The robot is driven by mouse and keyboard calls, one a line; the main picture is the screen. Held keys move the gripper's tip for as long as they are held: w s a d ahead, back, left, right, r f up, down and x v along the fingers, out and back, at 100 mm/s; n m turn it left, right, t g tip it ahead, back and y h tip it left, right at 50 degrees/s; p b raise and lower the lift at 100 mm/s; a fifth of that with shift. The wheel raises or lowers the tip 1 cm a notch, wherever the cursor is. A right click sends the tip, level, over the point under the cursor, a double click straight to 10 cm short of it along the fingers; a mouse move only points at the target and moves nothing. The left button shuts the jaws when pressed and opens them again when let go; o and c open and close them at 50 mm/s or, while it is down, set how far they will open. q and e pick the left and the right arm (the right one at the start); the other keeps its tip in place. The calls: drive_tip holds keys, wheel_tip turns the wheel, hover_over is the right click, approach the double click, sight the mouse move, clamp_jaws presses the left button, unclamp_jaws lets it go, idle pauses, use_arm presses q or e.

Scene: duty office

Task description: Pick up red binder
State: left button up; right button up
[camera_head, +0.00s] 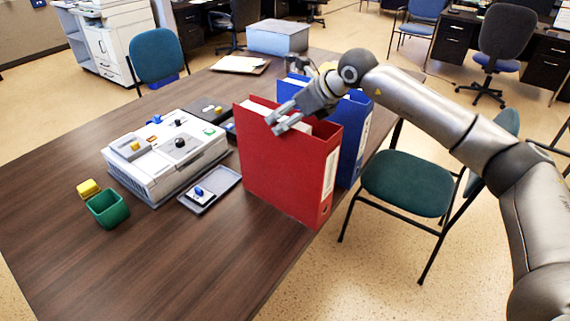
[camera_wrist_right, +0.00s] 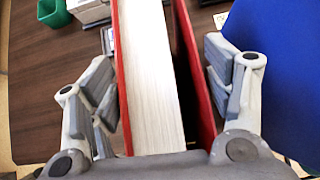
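The red binder (camera_head: 284,170) stands upright on the brown table near its right edge, with white paper inside. My right gripper (camera_head: 279,124) is at the top of the binder, its fingers pointing down and to the left. In the right wrist view, the open fingers of my right gripper (camera_wrist_right: 163,95) are on either side of the red binder (camera_wrist_right: 121,75), whose white paper block shows between its covers. A gap shows between the right finger and the cover; contact on the left is hard to judge. My left gripper is not in view.
A blue binder (camera_head: 353,128) stands right behind the red one. A white device (camera_head: 166,158), a grey tray (camera_head: 212,190), a green cup (camera_head: 108,208) and a yellow block (camera_head: 88,188) are to the left. A chair (camera_head: 407,183) stands beyond the right edge. The table's front left is clear.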

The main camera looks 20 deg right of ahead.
drive_tip(key=c, duration=1.4)
drive_tip(key=shift+w+r, duration=0.15)
drive_tip(key=shift+r, duration=0.1)
clamp_jaws()
drive_tip(key=shift+r, duration=0.1)
